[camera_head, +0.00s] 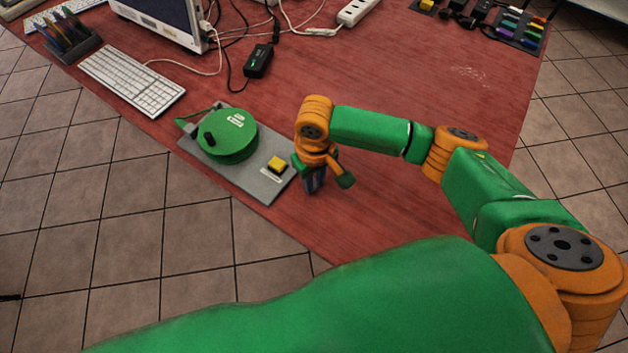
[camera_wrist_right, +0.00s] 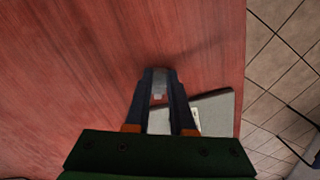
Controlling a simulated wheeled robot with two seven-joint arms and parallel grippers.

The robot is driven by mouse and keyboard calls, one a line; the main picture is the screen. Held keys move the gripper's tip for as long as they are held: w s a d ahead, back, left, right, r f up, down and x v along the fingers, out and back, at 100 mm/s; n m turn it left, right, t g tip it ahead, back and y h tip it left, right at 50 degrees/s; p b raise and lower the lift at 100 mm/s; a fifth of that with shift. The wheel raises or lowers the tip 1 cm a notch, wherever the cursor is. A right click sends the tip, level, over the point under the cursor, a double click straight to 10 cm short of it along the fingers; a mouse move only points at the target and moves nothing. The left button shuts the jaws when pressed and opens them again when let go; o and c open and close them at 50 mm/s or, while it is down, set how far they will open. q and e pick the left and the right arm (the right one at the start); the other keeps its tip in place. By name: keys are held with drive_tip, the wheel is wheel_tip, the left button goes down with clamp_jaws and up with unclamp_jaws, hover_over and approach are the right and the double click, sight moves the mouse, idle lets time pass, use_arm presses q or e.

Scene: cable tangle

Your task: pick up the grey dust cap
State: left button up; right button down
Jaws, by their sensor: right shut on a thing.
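My right gripper (camera_head: 314,186) is low over the red table, just right of the grey board's corner. It points down, and its fingertips are mostly hidden in the head view. In the right wrist view, my right gripper (camera_wrist_right: 160,87) has its two dark fingers closed on a small grey piece, which looks like the grey dust cap (camera_wrist_right: 159,78). The cap sits between the fingertips. I cannot tell whether it touches the table. The cap is hidden in the head view. My left gripper is not in view.
A grey board (camera_head: 257,190) holds a green reel (camera_head: 227,135) and a yellow button (camera_head: 277,164). A keyboard (camera_head: 132,80), a black adapter (camera_head: 258,61), cables and a power strip (camera_head: 357,12) lie farther back. The red table (camera_head: 400,210) right of the gripper is clear.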

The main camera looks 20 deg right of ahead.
sight(316, 185)
wheel_tip(316, 185, up, 3)
drive_tip(key=shift+s+d+r, duration=0.1)
drive_tip(key=shift+d, duration=0.05)
drive_tip(key=s+d+r+p, duration=0.1)
drive_tip(key=s+d+r, duration=0.8)
drive_tip(key=d, duration=0.1)
drive_tip(key=shift+s, duration=0.15)
drive_tip(key=c, duration=1.3)
unclamp_jaws()
drive_tip(key=shift+c, duration=0.2)
clamp_jaws()
